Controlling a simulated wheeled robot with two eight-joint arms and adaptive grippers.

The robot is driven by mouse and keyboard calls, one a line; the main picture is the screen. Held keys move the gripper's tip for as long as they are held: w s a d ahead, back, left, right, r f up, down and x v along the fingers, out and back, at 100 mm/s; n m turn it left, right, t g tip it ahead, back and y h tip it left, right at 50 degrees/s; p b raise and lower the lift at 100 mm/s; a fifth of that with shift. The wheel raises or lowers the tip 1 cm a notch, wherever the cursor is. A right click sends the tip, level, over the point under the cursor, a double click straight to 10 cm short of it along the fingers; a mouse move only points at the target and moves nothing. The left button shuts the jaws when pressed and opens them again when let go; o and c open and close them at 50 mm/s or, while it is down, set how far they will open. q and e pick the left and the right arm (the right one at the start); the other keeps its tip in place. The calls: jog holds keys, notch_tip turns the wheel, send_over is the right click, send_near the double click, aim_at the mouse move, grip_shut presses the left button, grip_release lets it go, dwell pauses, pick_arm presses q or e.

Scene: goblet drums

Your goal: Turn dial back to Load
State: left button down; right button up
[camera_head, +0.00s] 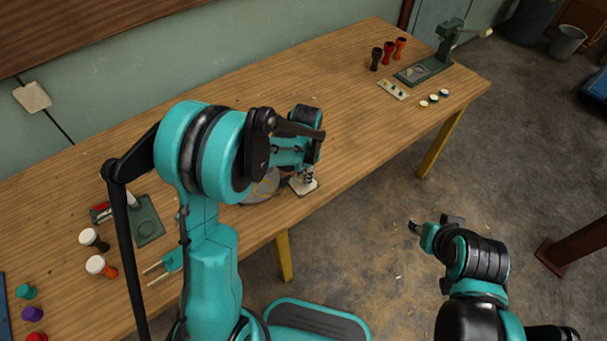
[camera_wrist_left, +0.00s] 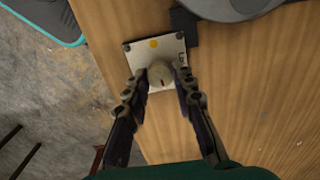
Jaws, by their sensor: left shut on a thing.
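The dial (camera_wrist_left: 160,76) is a round beige knob with a small red mark, in the left wrist view. It sits on a pale square plate (camera_wrist_left: 134,57) with a yellow dot and dark lettering at its right edge, too small to read in full. My left gripper (camera_wrist_left: 162,80) has its fingers on both sides of the dial, shut on it. In the head view the plate (camera_head: 304,187) lies at the table's front edge, under my left gripper (camera_head: 308,176), with the dial mostly hidden. My right gripper (camera_head: 413,227) is off the table over the floor; its fingers are too small to judge.
A grey round disc (camera_wrist_left: 225,6) lies beside the plate on the wooden table (camera_head: 345,110). Drums (camera_head: 388,52) and a green press (camera_head: 425,68) stand at the far right end. More drums (camera_head: 97,265) and coloured pieces (camera_head: 33,313) stand at the left.

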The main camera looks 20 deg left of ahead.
pick_arm(q)
jog(key=n, duration=1.2)
jog(key=shift+a, duration=0.1)
jog(key=shift+n, duration=1.9)
jog(key=c, duration=1.3)
grip_release()
jog(key=shift+o, duration=0.2)
